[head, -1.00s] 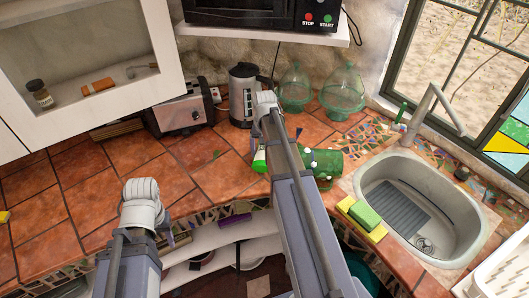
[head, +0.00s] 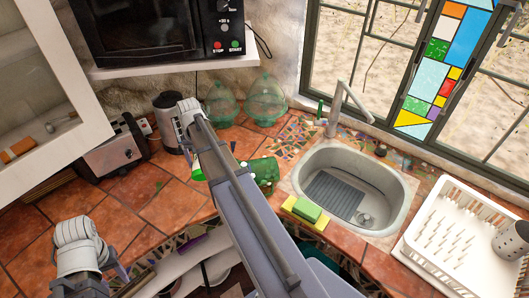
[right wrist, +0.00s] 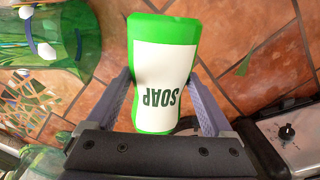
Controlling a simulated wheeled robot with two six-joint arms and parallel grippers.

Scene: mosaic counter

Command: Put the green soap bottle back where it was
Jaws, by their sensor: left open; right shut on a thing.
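The green soap bottle (right wrist: 165,70) with a white SOAP label lies between the two fingers of my right gripper (right wrist: 163,95), which is shut on it. In the right wrist view the label reads upside down. In the head view only a green edge of the bottle (head: 197,172) shows beside my right arm, over the tiled counter (head: 160,195). My arm hides most of the right gripper there. I cannot tell whether the bottle touches the counter. My left gripper (head: 112,270) is open and empty at the lower left, by the counter's front edge.
A green glass vessel (head: 263,172) is close right of the bottle. A kettle (head: 168,122), a toaster (head: 112,148) and two glass domes (head: 265,103) stand behind. Right are a yellow-green sponge (head: 306,211), the sink (head: 400,190) and a white dish rack (head: 425,247).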

